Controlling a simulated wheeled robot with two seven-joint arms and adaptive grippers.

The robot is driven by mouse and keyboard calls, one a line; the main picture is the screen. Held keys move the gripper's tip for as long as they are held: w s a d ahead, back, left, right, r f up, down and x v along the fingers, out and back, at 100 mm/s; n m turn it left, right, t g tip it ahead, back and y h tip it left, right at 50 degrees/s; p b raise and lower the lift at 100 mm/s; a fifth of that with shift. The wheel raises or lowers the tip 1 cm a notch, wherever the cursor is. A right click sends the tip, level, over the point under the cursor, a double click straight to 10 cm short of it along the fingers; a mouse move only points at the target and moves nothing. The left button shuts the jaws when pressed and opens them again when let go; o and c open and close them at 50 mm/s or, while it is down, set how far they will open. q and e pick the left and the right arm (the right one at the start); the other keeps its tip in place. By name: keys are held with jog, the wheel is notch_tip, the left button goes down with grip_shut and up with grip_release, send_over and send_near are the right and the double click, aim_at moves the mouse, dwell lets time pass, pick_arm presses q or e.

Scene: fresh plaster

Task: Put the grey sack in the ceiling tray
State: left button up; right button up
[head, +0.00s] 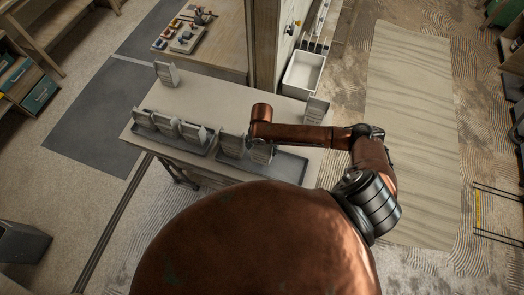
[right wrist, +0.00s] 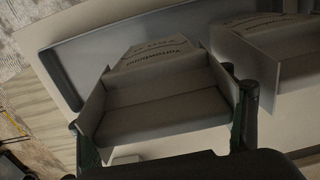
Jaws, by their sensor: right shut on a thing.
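My right gripper (head: 262,148) is over the right-hand tray (head: 290,168) on the table. In the right wrist view its two fingers (right wrist: 164,128) sit on either side of a grey sack (right wrist: 160,85) with printed lettering and are shut on it. In the head view this sack (head: 261,154) shows just under the gripper, partly hidden by my arm. The blue-grey tray rim (right wrist: 66,75) is behind the sack in the wrist view; I cannot tell whether the sack touches the tray. No label marks which tray is the ceiling tray. My left gripper is out of view.
Another sack (head: 232,144) stands close left of the held one. The left tray (head: 185,145) holds several similar sacks. Single sacks stand at the table's back left (head: 166,74) and right edge (head: 317,109). The table middle (head: 215,100) is clear. A white bin (head: 303,74) stands behind.

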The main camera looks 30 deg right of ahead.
jog(key=shift+f, duration=1.45)
jog(key=o, duration=2.1)
jog(key=shift+f, duration=0.15)
notch_tip(320, 180, up, 12)
jog(key=shift+r, duration=0.15)
